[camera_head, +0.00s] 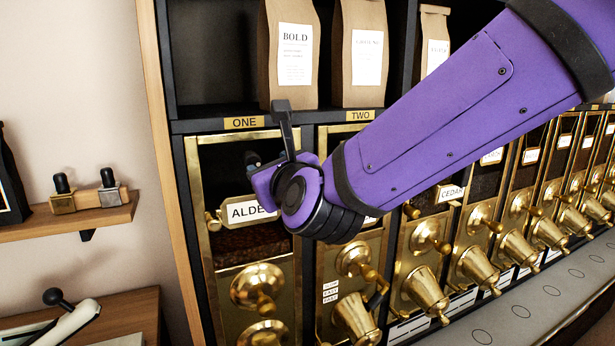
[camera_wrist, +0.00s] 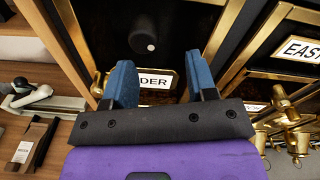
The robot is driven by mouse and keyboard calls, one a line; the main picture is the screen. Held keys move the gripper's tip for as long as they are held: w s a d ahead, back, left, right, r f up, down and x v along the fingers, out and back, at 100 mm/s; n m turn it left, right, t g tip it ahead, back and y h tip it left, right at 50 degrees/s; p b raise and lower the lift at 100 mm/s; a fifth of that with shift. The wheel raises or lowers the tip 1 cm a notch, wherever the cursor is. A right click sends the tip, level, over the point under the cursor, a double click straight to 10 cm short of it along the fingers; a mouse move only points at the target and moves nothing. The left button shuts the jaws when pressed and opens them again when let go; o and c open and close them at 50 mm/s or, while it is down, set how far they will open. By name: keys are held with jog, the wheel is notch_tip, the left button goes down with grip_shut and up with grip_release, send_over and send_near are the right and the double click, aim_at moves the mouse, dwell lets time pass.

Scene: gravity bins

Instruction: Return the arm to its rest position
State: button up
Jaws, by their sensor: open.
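My purple arm (camera_head: 440,125) reaches in from the upper right in the head view. It ends in front of the brass-framed bin labelled ALDER (camera_head: 245,211), the leftmost bin under the ONE tag. In the wrist view my gripper (camera_wrist: 162,85) is open, with two blue-padded fingers apart and nothing between them. Part of the bin's label (camera_wrist: 155,79) shows between the fingers. A dark panel with a round knob (camera_wrist: 148,36) lies beyond the fingertips. In the head view the wrist hides most of the fingers and part of the label.
Brass-fronted bins with spouts (camera_head: 426,290) run to the right, close to my arm. Paper coffee bags (camera_head: 292,60) stand on the shelf above. A wooden wall shelf (camera_head: 75,218) is at the left, with a white-handled tool (camera_head: 72,322) below it. A grey ledge (camera_head: 510,305) runs below the spouts.

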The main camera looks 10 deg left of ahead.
jog(key=s+d+n+g+h, duration=0.3)
jog(key=d+n+g+h, duration=0.15)
jog(key=d+n, duration=1.4)
jog(key=s+d+f+n+g+h, duration=0.2)
jog(key=s+d+n, duration=0.2)
jog(key=s+d, duration=0.4)
jog(key=s+d+f+n+g+h, duration=0.1)
jog(key=s+d+n+g+h, duration=0.2)
jog(key=s+d, duration=0.5)
jog(key=d, duration=0.8)
jog(key=shift+s+d+f+n, duration=0.2)
jog(key=shift+s+f+n, duration=0.1)
jog(key=shift+f+n, duration=0.1)
jog(key=shift+o, duration=0.2)
